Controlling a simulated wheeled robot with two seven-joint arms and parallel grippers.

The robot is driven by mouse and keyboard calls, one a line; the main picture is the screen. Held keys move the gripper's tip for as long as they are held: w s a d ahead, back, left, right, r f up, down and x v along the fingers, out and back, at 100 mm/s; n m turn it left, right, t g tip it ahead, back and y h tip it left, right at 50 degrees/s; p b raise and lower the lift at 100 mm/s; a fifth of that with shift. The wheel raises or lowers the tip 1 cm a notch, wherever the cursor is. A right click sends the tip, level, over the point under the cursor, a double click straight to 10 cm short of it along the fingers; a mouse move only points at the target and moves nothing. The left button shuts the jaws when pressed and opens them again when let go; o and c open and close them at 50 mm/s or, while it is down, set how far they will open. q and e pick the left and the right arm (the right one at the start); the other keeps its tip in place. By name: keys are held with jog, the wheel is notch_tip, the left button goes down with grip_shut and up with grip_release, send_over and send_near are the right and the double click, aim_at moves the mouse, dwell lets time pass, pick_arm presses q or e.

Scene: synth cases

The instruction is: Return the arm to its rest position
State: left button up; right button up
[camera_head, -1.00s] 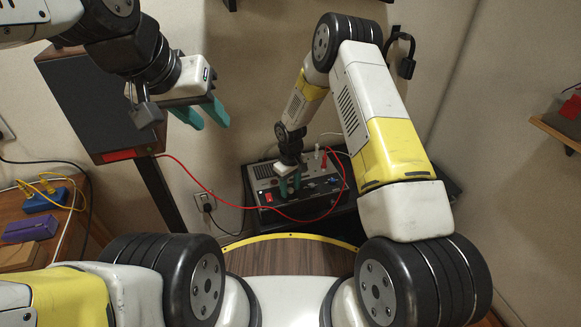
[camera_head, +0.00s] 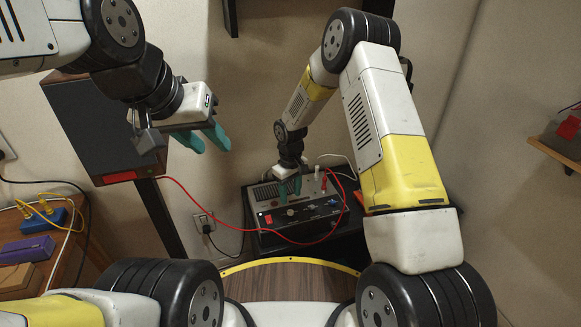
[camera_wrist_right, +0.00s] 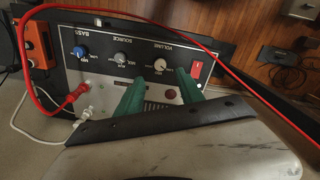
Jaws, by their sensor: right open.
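My right gripper (camera_head: 289,188) hangs on its arm over the grey-black amplifier (camera_head: 285,222). In the right wrist view its two teal fingers (camera_wrist_right: 158,88) are apart with nothing between them. My left gripper (camera_head: 206,139) is raised at the left, in front of the speaker's right side. Its teal fingers are apart and empty.
A red cable (camera_head: 208,213) loops from the dark speaker (camera_head: 95,130) across to the amplifier. A wooden bench (camera_head: 70,262) at left holds a blue box (camera_head: 43,220) and a purple box (camera_head: 27,249). A wall shelf (camera_head: 556,143) is at right.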

jog(key=shift+w+d+r, duration=0.1)
jog(key=shift+r, duration=0.3)
jog(key=s+d+r+m+t, duration=0.1)
jog(key=s+d+r, duration=0.15)
jog(key=r, duration=0.65)
jog(key=s+d+r+m+t, duration=0.1)
jog(key=s+d+r, duration=0.15)
jog(key=r, duration=0.55)
jog(key=s+d+r+m+t, duration=0.15)
jog(key=d+r, duration=0.25)
jog(key=r, duration=0.5)
jog(key=s+d+r+m+t+y, duration=0.1)
jog(key=s+r, duration=0.4)
jog(key=s, duration=0.5)
jog(key=s+d+r+m+t+y, duration=0.1)
jog(key=s+d+r+m, duration=0.2)
jog(key=s, duration=0.7)
notch_tip(320, 180, up, 3)
jog(key=shift+s+d+f+t, duration=0.15)
jog(key=shift+s+d+t, duration=0.2)
jog(key=shift+d, duration=0.15)
